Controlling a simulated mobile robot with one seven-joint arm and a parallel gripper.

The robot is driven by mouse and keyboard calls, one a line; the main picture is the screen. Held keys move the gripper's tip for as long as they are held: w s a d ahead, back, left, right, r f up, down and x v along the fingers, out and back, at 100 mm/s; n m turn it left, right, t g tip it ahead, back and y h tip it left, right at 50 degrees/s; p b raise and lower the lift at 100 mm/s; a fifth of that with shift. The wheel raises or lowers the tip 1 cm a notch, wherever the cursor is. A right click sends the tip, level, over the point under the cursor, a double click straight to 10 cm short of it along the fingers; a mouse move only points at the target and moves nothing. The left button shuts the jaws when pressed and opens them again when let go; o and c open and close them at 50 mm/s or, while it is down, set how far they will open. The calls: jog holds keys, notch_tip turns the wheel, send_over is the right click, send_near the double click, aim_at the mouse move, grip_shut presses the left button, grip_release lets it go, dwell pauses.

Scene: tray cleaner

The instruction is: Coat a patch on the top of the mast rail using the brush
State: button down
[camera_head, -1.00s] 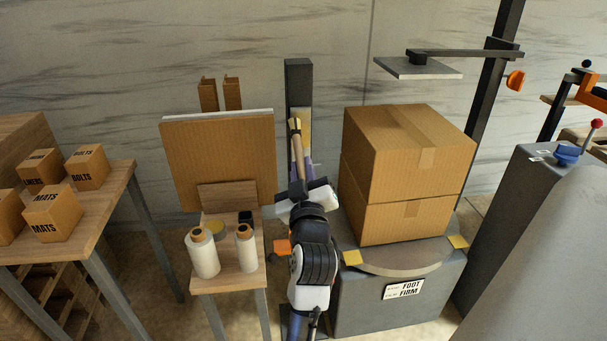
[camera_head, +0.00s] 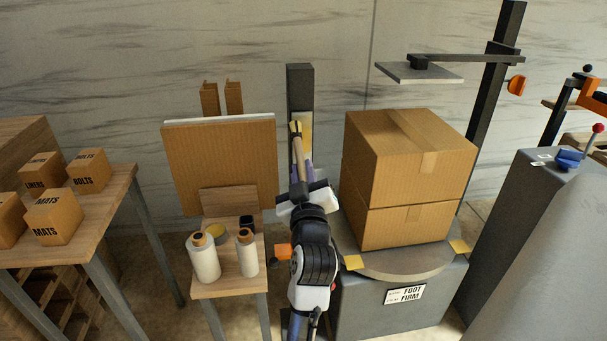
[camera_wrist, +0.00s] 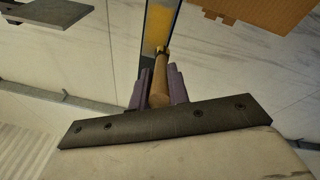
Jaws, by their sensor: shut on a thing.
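The mast rail (camera_head: 300,88) is a dark grey upright post behind the small wooden stand. A yellow patch (camera_head: 306,122) shows on its near face below the dark top, and in the wrist view (camera_wrist: 158,28). My gripper (camera_wrist: 158,90) is shut on the wooden handle of the brush (camera_head: 299,150), with a purple finger on each side. The brush points up along the rail, its head (camera_wrist: 163,51) overlapping the lower end of the patch in the wrist view. I cannot tell whether the bristles touch the rail.
Two stacked cartons (camera_head: 412,165) stand on a round turntable (camera_head: 400,265) close to the right of my arm. The small stand (camera_head: 215,284) with white bottles and a brown panel (camera_head: 220,155) is close on the left. A table with labelled boxes is farther left.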

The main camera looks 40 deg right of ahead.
jog(key=shift+w+d, duration=0.15)
jog(key=shift+w, duration=0.15)
jog(key=shift+s+d+b, duration=0.35)
jog(key=shift+s+d, duration=0.2)
jog(key=shift+d, duration=0.3)
jog(key=shift+s+d+b, duration=0.3)
jog(key=shift+s+d, duration=0.25)
jog(key=shift+d, duration=0.3)
jog(key=shift+w+a+p, duration=0.2)
jog(key=shift+w+a, duration=0.35)
jog(key=shift+a, duration=0.35)
jog(key=shift+w+a+p, duration=0.2)
jog(key=shift+w+a, duration=0.35)
jog(key=shift+a, duration=0.3)
jog(key=shift+s+r+v, duration=0.1)
jog(key=shift+r+v, duration=0.1)
jog(key=shift+v, duration=0.75)
jog(key=shift+s+r+v, duration=0.1)
jog(key=shift+r+v, duration=0.1)
jog(key=shift+v, duration=0.75)
jog(key=shift+s+r+v, duration=0.1)
jog(key=shift+r+v, duration=0.15)
jog(key=shift+v, duration=0.75)
jog(key=shift+d, duration=0.1)
